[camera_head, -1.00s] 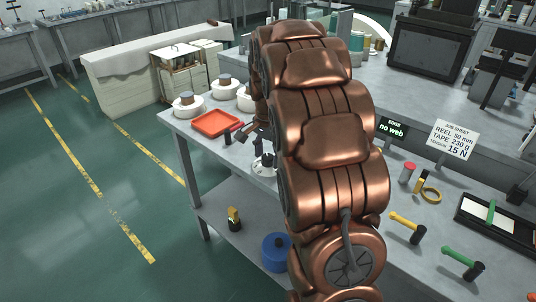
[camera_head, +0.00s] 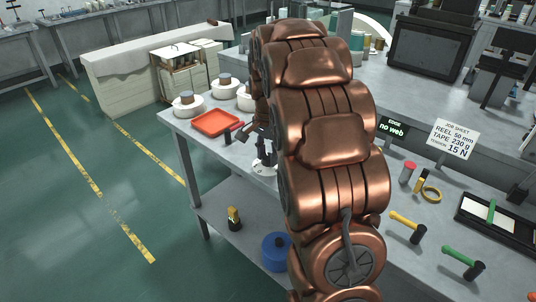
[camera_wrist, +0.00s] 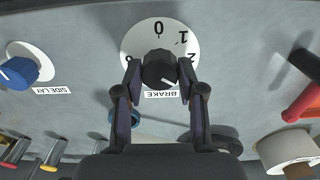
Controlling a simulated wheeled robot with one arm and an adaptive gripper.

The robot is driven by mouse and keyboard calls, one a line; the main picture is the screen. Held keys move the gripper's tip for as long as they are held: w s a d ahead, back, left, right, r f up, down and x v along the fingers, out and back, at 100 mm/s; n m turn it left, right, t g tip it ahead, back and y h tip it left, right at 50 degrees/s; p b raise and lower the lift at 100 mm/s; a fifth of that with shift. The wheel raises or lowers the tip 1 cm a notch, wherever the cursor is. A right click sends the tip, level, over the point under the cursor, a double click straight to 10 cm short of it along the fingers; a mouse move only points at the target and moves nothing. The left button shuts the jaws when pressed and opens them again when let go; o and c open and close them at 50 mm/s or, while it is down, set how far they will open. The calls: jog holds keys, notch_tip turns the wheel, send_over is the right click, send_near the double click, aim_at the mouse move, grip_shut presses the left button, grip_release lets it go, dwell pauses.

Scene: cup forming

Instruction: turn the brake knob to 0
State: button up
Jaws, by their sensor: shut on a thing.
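In the wrist view the brake knob (camera_wrist: 158,68) is round and black with a short white mark at its lower right edge. It sits on a white round dial (camera_wrist: 143,34) seen upside down. The 0 is at the top of the picture, with 1 and 2 to its right; the mark points away from the 0. A BRAKE label (camera_wrist: 162,94) is below the knob. My gripper (camera_wrist: 160,76) is shut on the knob, one finger on each side. The fingers hide part of the dial's sides. In the head view my arm hides most of the gripper and knob.
A blue SIDE LAY knob (camera_wrist: 18,72) is left of the dial in the wrist view. A red handle (camera_wrist: 302,103) and a pale roll (camera_wrist: 288,148) are at right. In the head view an orange tray (camera_head: 216,122) and hammers (camera_head: 408,226) lie on the bench.

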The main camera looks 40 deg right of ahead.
aim_at(268, 156)
jog(key=n+b, duration=0.1)
jog(key=n, duration=1.1)
jog(key=shift+n+b, duration=0.35)
jog(key=shift+n, duration=0.05)
jog(key=n+p, duration=0.1)
jog(key=n, duration=0.5)
jog(key=shift+r, duration=0.1)
jog(key=n+p, duration=0.1)
jog(key=n, duration=0.4)
jog(key=shift+n, duration=0.4)
jog(key=o, duration=1.1)
jog(key=shift+o, duration=0.2)
notch_tip(268, 156, up, 12)
